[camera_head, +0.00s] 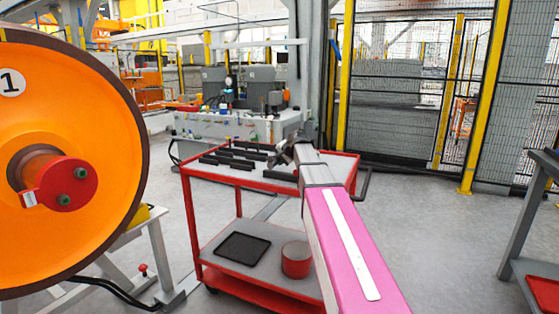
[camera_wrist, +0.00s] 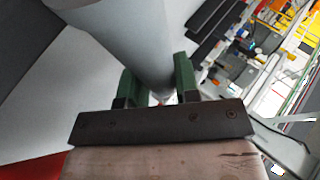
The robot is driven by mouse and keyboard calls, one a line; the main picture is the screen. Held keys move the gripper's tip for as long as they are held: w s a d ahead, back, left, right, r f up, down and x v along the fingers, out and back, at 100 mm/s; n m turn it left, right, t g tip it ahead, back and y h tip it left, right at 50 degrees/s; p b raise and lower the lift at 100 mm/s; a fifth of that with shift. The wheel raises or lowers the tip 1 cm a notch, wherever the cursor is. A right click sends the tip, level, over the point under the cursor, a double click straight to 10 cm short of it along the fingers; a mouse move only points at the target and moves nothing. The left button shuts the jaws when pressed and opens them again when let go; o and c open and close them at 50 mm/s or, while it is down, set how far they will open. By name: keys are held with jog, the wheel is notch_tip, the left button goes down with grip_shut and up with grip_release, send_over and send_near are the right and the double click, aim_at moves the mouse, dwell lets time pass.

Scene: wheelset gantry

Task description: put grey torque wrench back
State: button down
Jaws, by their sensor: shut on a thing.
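My gripper (camera_wrist: 157,88) shows in the wrist view with its two green fingers on either side of a smooth grey cylindrical thing, which looks like the grey torque wrench (camera_wrist: 125,35). The fingers are shut on it, and it runs up and left out of the picture. In the head view my gripper (camera_head: 291,150) is over the back right part of the red cart (camera_head: 185,178). There the wrench cannot be told apart from the gripper and arm.
Several black holder strips (camera_head: 229,163) lie on the cart's grey top. Its lower shelf carries a black tray (camera_head: 243,248) and a red round container (camera_head: 296,260). A large orange wheel (camera_head: 85,120) stands at left, with yellow-framed fencing (camera_head: 405,95) behind.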

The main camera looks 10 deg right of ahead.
jog(key=shift+f, duration=0.55)
jog(key=c, duration=0.8)
grip_release()
